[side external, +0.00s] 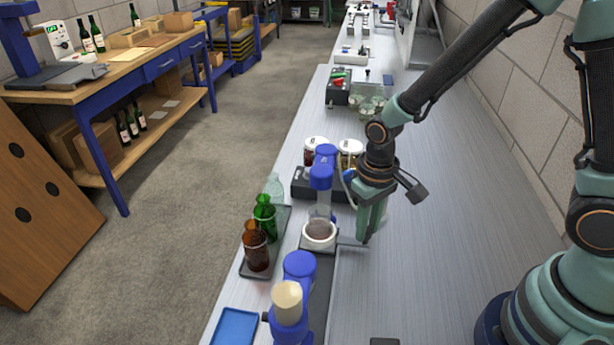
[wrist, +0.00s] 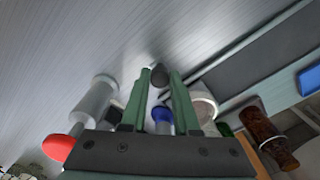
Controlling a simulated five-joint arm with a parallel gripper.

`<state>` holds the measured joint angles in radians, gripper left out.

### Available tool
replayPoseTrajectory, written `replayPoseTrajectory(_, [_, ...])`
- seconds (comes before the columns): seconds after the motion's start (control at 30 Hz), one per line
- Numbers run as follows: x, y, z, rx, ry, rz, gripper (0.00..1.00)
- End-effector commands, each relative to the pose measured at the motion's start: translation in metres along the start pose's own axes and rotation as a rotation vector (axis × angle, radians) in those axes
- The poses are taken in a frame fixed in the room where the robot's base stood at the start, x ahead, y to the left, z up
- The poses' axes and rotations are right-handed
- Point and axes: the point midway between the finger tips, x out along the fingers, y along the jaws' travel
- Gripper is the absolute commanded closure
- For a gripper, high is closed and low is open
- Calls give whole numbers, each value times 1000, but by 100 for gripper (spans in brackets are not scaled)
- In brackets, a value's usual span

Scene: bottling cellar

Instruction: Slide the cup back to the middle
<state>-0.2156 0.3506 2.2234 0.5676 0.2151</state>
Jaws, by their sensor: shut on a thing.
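The white cup (side external: 319,242), with something reddish-brown in it, stands on a dark plate (side external: 306,246) below a clear tube with a blue head (side external: 322,178). Part of the cup shows in the wrist view (wrist: 204,106), right of my fingers. A thin bar (side external: 350,243) runs from the plate side toward my gripper (side external: 369,232). In the wrist view, my gripper (wrist: 160,76) is shut on a dark grey knob (wrist: 159,75) between its fingertips. In the side view the fingers hide the knob, so how it joins the bar cannot be seen.
Brown (side external: 255,246), green (side external: 265,217) and clear (side external: 273,187) bottles stand on a dark tray at the bench's left edge. A blue device with a cream top (side external: 287,300) and a blue tray (side external: 236,326) are in front. Lidded jars (side external: 350,152) stand behind. The bench right of my gripper is clear.

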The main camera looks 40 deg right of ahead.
Motion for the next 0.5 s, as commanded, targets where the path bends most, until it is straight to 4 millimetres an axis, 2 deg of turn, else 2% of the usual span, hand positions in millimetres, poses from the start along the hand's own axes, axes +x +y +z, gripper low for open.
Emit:
replayPoseTrajectory(0.17, [-1, -12, 10, -4, 0, 0, 100])
replayPoseTrajectory(0.5, [0, -63, 60, -6, 2, -1, 100])
